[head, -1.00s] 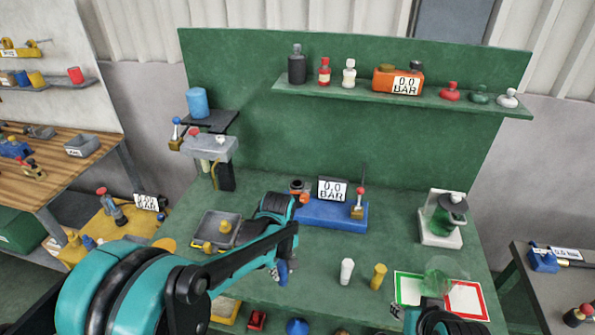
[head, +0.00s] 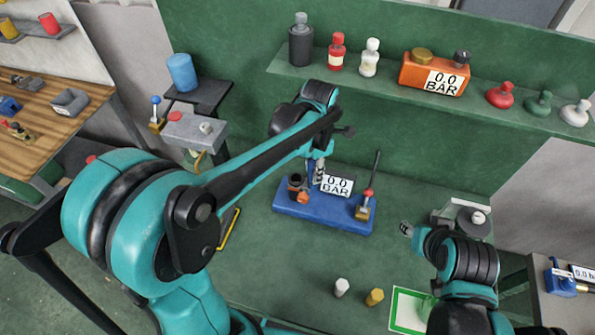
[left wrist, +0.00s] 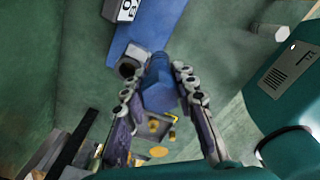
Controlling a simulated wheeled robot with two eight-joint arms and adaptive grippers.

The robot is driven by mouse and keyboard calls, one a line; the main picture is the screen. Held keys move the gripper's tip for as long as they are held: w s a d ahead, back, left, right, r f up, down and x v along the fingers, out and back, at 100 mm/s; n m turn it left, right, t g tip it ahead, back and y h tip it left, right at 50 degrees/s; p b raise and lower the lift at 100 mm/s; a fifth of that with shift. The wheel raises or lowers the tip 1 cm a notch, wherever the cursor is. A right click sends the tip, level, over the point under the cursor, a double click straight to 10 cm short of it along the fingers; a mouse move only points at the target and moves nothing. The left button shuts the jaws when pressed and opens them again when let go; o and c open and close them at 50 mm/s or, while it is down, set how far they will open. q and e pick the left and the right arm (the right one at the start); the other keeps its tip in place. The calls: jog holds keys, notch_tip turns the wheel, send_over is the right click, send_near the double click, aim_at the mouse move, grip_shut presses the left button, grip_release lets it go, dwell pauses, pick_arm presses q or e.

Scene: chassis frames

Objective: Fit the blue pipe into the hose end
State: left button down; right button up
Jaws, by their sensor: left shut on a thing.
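My left gripper (head: 318,172) is shut on the blue pipe (left wrist: 158,88), which sits between its two fingers in the left wrist view. In the head view the gripper is at the left part of the blue base block (head: 330,215), close behind a dark upright socket with orange (head: 296,184), which may be the hose end. In the left wrist view a dark round opening (left wrist: 127,68) lies just left of the pipe; they look apart, and the pipe is not seen inside it. My right gripper (head: 405,228) is right of the block, its jaws too small to judge.
The block carries a 0.0 BAR gauge (head: 337,185) and a red-knobbed lever (head: 367,195). A white peg (head: 342,287) and a yellow peg (head: 375,297) stand in front. A shelf (head: 330,80) with bottles crosses the green back wall. The bench between block and pegs is clear.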

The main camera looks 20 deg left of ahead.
pick_arm(q)
send_over(296, 172)
jog(key=s, duration=0.2)
notch_tip(296, 172, down, 4)
jog(key=f, duration=0.2)
jog(key=f+b, duration=0.1)
jog(key=f, duration=0.1)
jog(key=shift+d+f+b, duration=0.3)
jog(key=shift+d, duration=0.05)
jog(key=shift+s, duration=0.1)
jog(key=c, duration=1.2)
grip_release()
jog(key=shift+f, duration=0.1)
